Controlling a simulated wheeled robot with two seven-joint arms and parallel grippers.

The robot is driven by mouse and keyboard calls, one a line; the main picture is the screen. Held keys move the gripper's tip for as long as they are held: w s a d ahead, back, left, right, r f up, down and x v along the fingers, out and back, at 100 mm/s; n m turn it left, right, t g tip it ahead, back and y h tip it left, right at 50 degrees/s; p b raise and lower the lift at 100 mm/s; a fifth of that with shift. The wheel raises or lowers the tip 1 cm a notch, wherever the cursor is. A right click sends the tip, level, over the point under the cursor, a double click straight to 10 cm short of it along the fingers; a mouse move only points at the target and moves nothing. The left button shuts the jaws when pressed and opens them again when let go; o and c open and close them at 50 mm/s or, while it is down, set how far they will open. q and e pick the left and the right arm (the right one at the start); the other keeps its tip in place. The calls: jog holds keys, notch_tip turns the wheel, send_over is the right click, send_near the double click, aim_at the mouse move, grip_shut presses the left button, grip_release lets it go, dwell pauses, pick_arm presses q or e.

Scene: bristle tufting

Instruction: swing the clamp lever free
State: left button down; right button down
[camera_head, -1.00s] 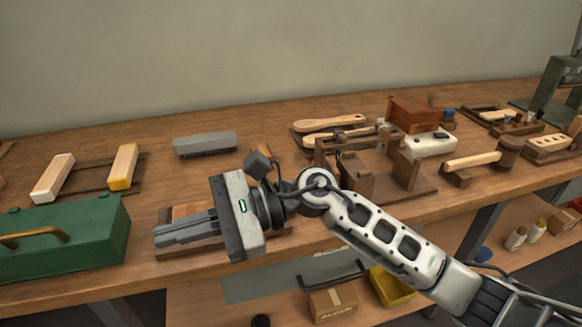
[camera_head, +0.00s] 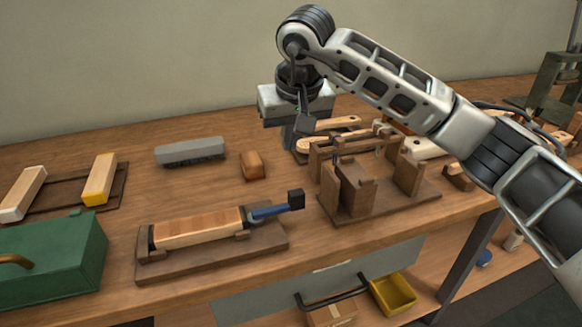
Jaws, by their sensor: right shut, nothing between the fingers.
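The clamp lever (camera_head: 268,211) is blue with a black square knob (camera_head: 296,199) on its end. It sticks out to the right from the end of a wooden block (camera_head: 198,228), slightly raised. The block lies on a dark wooden base (camera_head: 215,260) near the table's front. My right gripper (camera_head: 290,143) is above and behind the lever, clear of it, with its fingers pointing down. It is shut and empty; its fingertips are partly hard to make out. My left gripper is not in view.
A brown wooden jig (camera_head: 358,190) stands just right of the knob. A grey block (camera_head: 190,151) and a small brown block (camera_head: 252,165) lie behind the clamp. A green toolbox (camera_head: 60,255) is at the left.

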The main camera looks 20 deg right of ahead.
aim_at(275, 207)
jog(key=x, duration=0.9)
jog(key=shift+a+f, duration=0.1)
jog(key=shift+f, duration=0.15)
jog(key=shift+s+f, duration=0.15)
jog(key=s, duration=0.2)
jog(key=shift+s, duration=0.7)
